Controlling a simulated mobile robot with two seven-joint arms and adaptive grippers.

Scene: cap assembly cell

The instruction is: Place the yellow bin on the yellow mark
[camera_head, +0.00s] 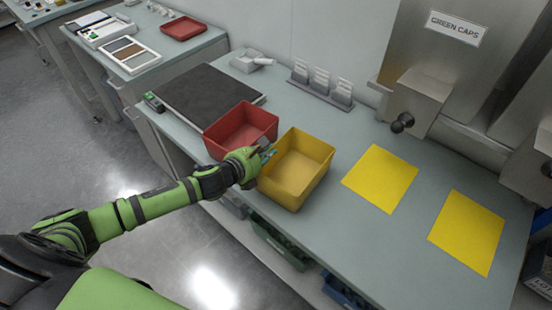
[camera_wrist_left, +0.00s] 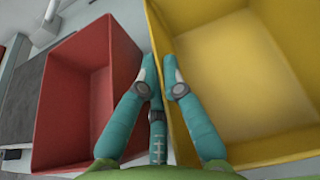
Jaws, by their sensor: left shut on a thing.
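The yellow bin (camera_head: 297,169) is empty and stands upright at the table's front edge, to the right of a red bin. My left gripper (camera_head: 268,152) is shut on the yellow bin's left wall. In the left wrist view the fingers of my left gripper (camera_wrist_left: 162,75) straddle the wall of the yellow bin (camera_wrist_left: 235,75). Two flat yellow marks lie to the right of the bin: a nearer one (camera_head: 381,178) and a farther right one (camera_head: 467,231). Both marks are bare. I cannot tell whether the bin touches the table. My right gripper is not in view.
The empty red bin (camera_head: 240,129) is close beside the yellow bin, and it also shows in the left wrist view (camera_wrist_left: 85,95). A dark mat (camera_head: 208,95) lies to its left. A dispenser labelled green caps (camera_head: 412,105) stands behind the marks. The table (camera_head: 345,235) is clear between bin and marks.

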